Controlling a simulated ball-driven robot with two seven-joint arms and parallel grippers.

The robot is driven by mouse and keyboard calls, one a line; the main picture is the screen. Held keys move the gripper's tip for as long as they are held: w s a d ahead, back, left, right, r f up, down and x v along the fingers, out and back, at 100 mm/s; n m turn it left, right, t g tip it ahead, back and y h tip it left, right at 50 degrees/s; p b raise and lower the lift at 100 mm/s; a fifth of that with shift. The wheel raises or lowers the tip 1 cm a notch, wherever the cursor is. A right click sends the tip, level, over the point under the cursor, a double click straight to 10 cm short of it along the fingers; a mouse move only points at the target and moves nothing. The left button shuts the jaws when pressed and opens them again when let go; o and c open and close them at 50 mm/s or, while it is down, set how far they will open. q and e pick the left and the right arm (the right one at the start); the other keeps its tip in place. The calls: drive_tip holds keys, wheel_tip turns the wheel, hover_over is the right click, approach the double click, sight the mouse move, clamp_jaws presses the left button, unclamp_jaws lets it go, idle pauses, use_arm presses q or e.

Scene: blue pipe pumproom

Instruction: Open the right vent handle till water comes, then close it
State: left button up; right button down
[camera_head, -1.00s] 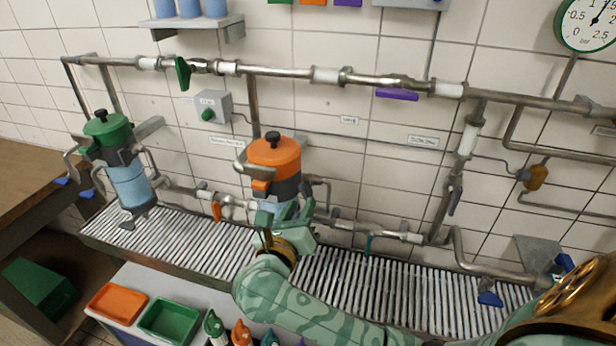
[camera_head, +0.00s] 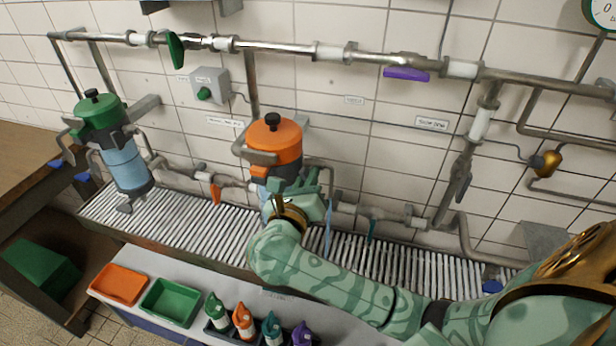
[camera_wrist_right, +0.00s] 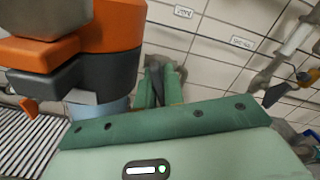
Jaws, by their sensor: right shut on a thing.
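The orange-lidded filter housing (camera_head: 274,142) stands right of the green-lidded one (camera_head: 103,118). My right gripper (camera_head: 305,186) is at the right side of the orange-lidded housing, over the slatted grating. In the right wrist view its two green fingers (camera_wrist_right: 162,86) are shut on a dark grey handle (camera_wrist_right: 157,80) beside the housing's orange and grey body (camera_wrist_right: 108,40). The handle is mostly hidden by the gripper in the head view. A thin pale blue streak (camera_head: 328,232), which looks like water, hangs down just right of the gripper. My left gripper is out of view.
A metal pipe (camera_head: 285,47) with a green lever (camera_head: 175,50) and a purple lever (camera_head: 406,74) runs along the tiled wall. The slatted grating (camera_head: 200,222) lies below. A front bench holds an orange tray (camera_head: 118,285), a green tray (camera_head: 170,302) and several bottles.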

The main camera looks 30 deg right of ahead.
drive_tip(key=shift+r+n+p, duration=0.25)
drive_tip(key=shift+n+p, duration=0.75)
drive_tip(key=shift+p, duration=0.1)
drive_tip(key=shift+f+n, duration=0.1)
drive_tip(key=shift+n, duration=0.2)
drive_tip(key=shift+f, duration=0.15)
drive_tip(key=c, duration=1.5)
unclamp_jaws()
